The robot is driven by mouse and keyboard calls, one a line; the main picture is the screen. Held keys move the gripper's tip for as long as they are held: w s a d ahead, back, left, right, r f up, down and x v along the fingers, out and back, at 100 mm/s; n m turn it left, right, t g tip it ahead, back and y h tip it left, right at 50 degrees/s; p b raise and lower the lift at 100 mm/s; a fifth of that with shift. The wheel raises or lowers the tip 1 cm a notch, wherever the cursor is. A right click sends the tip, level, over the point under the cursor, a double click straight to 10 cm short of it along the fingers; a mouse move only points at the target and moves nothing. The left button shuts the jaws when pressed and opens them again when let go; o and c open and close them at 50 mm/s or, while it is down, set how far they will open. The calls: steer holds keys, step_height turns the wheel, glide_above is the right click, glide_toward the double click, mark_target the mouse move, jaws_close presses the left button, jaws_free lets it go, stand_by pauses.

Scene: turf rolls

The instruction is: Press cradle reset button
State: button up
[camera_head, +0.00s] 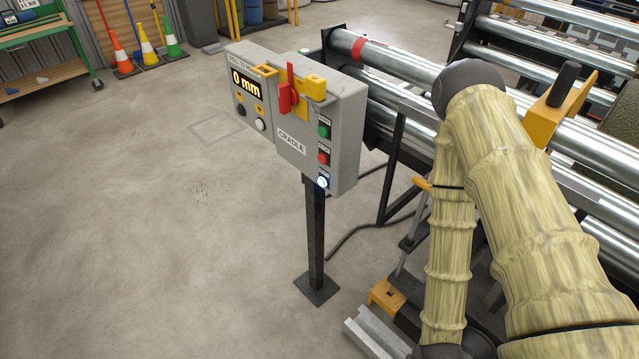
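The grey control box labelled CRADLE (348,110) stands on a dark post (315,225). Its right-hand side face carries a column of buttons: green (323,131) at the top, red (323,157) in the middle, and a bluish-white lit one (323,182) at the bottom. The small labels by these buttons are too small to read surely, so I cannot confirm which one is reset. My arm, in a yellowish sleeve, bends at right and runs down to the bottom edge, apart from the box. My gripper is not in view.
A red lever switch (287,92) and a yellow block (316,87) sit on the box. A second panel reads "0 mm" (246,84). Metal rollers (395,65) lie behind and right. Cones (147,42) stand far left. The floor at left is clear.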

jaws_close()
stand_by(0.4)
stand_by(1.1)
